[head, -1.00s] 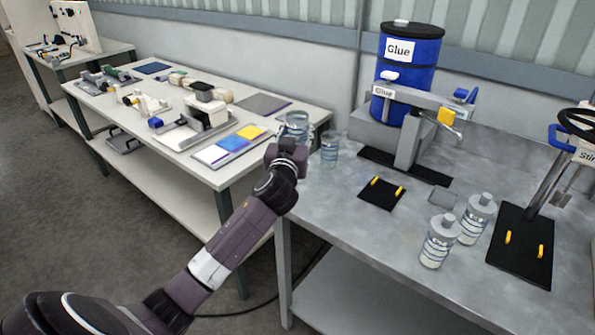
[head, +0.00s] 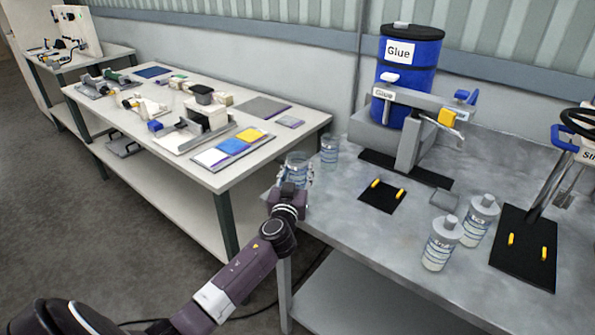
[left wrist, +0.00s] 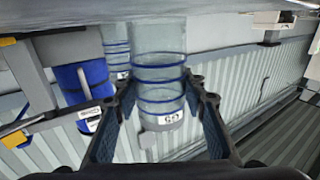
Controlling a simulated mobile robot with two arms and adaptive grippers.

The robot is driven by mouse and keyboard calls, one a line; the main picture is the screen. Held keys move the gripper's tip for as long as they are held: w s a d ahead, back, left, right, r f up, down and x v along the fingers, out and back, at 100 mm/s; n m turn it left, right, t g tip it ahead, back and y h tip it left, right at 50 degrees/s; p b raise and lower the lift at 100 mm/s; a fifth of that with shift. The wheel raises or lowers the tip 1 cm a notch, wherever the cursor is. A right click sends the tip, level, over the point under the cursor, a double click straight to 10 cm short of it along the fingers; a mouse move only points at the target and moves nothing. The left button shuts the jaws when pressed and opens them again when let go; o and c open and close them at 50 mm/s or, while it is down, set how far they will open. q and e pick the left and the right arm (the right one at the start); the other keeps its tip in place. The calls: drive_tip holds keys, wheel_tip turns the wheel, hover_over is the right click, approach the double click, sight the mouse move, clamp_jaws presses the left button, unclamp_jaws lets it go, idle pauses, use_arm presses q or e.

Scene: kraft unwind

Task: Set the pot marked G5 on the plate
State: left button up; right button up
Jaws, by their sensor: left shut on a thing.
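My left gripper (head: 290,186) is shut on a clear pot (head: 297,165) with blue rings, at the front left corner of the grey metal table. In the left wrist view the pot (left wrist: 160,75) is between the two fingers, and its label reads G5, upside down. I cannot tell whether its base touches the table. Possible plates are a black plate (head: 380,207) with two yellow pegs before the glue stand, a small grey square (head: 443,196) beside it, and a larger black plate (head: 508,272) with yellow pegs under the stirrer. My right gripper is out of view.
A similar clear pot (head: 329,150) stands just behind the held one. Two lidded bottles (head: 440,243) (head: 480,220) stand at the front right. The blue glue drum (head: 409,70) and its stand are at the back. The table is clear between the held pot and the black plate.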

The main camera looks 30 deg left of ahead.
use_arm(q)
drive_tip(key=shift+f, duration=0.15)
drive_tip(key=o, duration=1.2)
